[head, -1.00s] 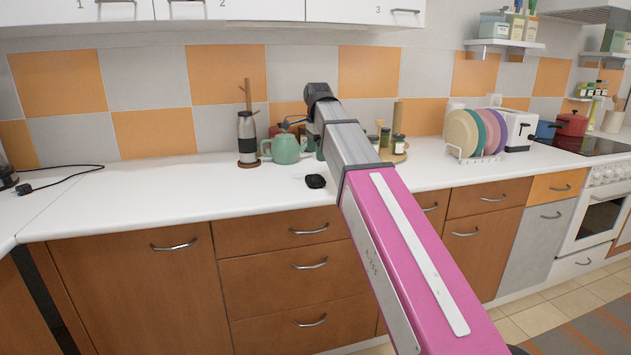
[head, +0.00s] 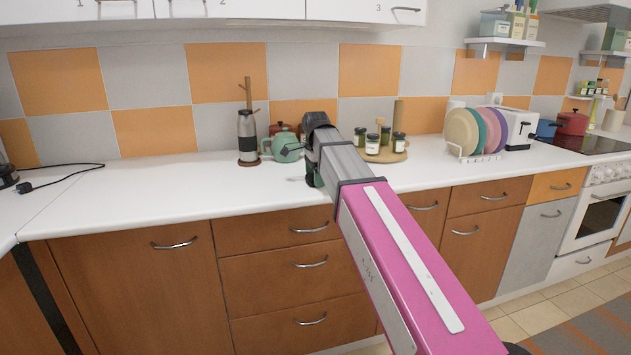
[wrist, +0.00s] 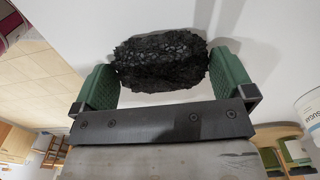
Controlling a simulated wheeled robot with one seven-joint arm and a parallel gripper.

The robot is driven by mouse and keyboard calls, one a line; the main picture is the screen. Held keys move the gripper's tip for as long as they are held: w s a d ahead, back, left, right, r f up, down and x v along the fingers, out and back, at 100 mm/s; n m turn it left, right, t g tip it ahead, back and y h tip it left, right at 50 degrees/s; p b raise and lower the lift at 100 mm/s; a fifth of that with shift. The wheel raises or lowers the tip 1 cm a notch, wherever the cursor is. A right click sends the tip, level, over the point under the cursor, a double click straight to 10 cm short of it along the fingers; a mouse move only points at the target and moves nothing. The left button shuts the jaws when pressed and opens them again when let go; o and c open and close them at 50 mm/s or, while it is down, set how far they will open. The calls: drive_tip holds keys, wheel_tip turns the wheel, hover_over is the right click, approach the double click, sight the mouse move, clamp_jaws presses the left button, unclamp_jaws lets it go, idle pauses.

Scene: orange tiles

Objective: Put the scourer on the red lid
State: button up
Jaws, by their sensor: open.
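The scourer (wrist: 160,62) is a black, rough pad on the white worktop. In the wrist view it lies between the two green fingers of my gripper (wrist: 166,75), close to both; I cannot tell if they touch it. My gripper is open. In the head view my gripper (head: 314,178) is low over the counter's front part, and my arm hides the scourer. A dark red item (head: 283,127) shows behind the green teapot, partly hidden; I cannot tell if it is the red lid. A red pot with a lid (head: 572,122) stands far right by the hob.
The green teapot (head: 285,147) and a steel grinder (head: 247,138) stand at the back, left of my arm. Jars on a round board (head: 372,155) and a plate rack (head: 470,156) stand to the right. The left worktop (head: 140,190) is mostly clear, with a black cable.

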drive_tip(key=c, duration=0.7)
drive_tip(key=shift+r, duration=0.1)
